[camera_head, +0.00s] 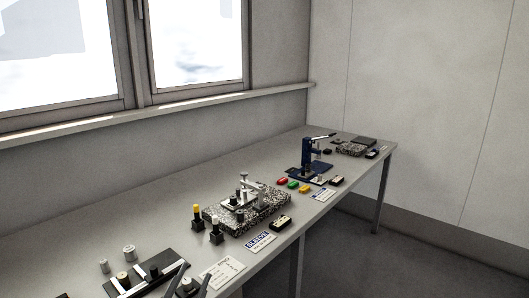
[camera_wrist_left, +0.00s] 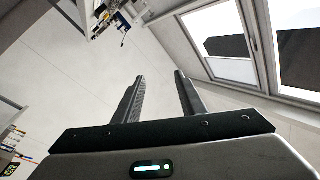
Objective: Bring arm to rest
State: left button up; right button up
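My left gripper (camera_head: 194,273) shows at the bottom edge of the head view as two dark fingertips in front of the near end of the bench. In the left wrist view the left gripper (camera_wrist_left: 160,76) has its two dark fingers apart with nothing between them; the wall lies behind the gap. The gripper is open and empty. My right gripper and arm are in neither view.
A long grey bench (camera_head: 140,235) runs along the window wall. It carries a speckled stone plate (camera_head: 270,208) with a metal fixture, a dark blue press (camera_head: 306,155), a dark strip block (camera_head: 150,272), knobs and labels. Open floor (camera_head: 400,265) lies right of the bench.

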pick_arm(q)
jog(key=s+a+f+n+g+y, duration=0.25)
jog(key=s+f+g, duration=0.2)
jog(key=f, duration=0.45)
jog(key=s+a+f+n+g+y, duration=0.2)
jog(key=s+a+f+n+g, duration=0.15)
jog(key=s+f, duration=0.4)
jog(key=s+f+g, duration=0.4)
jog(key=s+f, duration=0.3)
jog(key=s, duration=0.4)
jog(key=s+f+g, duration=0.4)
jog(key=s+f, duration=0.3)
jog(key=s, duration=0.3)
notch_tip(320, 180, down, 27)
jog(key=g, duration=0.1)
jog(key=s+a+f+g, duration=0.1)
jog(key=s+a+f, duration=0.1)
jog(key=s+f, duration=1.5)
jog(key=shift+a+f, duration=0.2)
jog(key=shift+f, duration=0.1)
